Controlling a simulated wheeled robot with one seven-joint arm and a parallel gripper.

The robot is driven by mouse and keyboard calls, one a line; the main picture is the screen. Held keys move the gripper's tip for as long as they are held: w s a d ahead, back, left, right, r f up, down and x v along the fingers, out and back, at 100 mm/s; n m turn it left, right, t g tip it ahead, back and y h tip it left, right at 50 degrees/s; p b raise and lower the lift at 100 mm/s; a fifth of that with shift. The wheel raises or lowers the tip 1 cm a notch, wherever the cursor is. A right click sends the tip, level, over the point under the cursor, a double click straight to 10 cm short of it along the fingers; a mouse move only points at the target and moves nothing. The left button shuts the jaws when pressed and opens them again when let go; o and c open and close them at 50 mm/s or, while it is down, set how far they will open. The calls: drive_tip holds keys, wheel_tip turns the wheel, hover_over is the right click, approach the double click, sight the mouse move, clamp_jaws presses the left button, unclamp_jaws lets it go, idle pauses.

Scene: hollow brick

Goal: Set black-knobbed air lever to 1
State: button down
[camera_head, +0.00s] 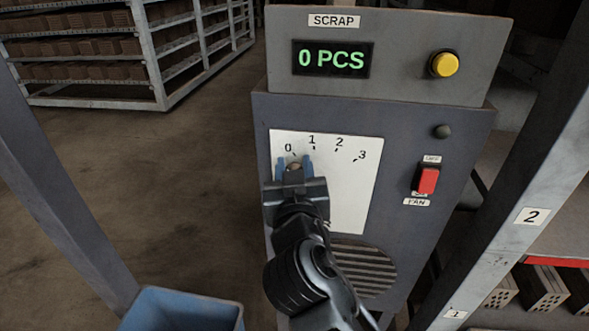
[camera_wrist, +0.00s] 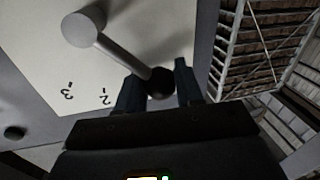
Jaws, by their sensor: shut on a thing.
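The black-knobbed air lever shows in the wrist view as a grey rod running from a round hub to a black knob (camera_wrist: 160,83). My gripper (camera_wrist: 152,85) has its two blue fingers on either side of the knob and is shut on it. In the head view my gripper (camera_head: 294,168) is at the upper left of the white scale plate (camera_head: 348,190), which is marked 0 to 3. The knob is just below the 0 mark, left of 1. My gripper hides most of the lever and its hub in the head view.
The grey cabinet carries a scrap display (camera_head: 332,60) reading 0 PCS, a yellow button (camera_head: 445,64) and a red fan switch (camera_head: 427,180). A blue bin (camera_head: 180,310) stands at lower left. Grey posts flank the cabinet, one (camera_head: 505,215) at right.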

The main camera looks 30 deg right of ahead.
drive_tip(key=shift+s+d+f+m+b, duration=0.15)
drive_tip(key=shift+m+b, duration=0.35)
drive_tip(key=shift+b, duration=0.65)
drive_tip(key=m+b, duration=0.1)
drive_tip(key=b, duration=0.1)
drive_tip(key=d+m+b, duration=0.1)
drive_tip(key=s+r+m+b, duration=0.1)
drive_tip(key=b, duration=0.1)
drive_tip(key=shift+d+h+b, duration=0.3)
drive_tip(key=shift+b, duration=0.05)
drive_tip(key=shift+s+d+r+m+t+b, duration=0.35)
drive_tip(key=shift+r+m+b, duration=0.2)
drive_tip(key=shift+m, duration=0.25)
drive_tip(key=c, duration=0.8)
unclamp_jaws()
drive_tip(key=shift+f, duration=0.1)
drive_tip(key=shift+o, duration=0.2)
drive_tip(key=b+v, duration=0.1)
drive_tip(key=v, duration=0.6)
drive_tip(key=shift+s+a, duration=0.2)
drive_tip(key=shift+s, duration=0.1)
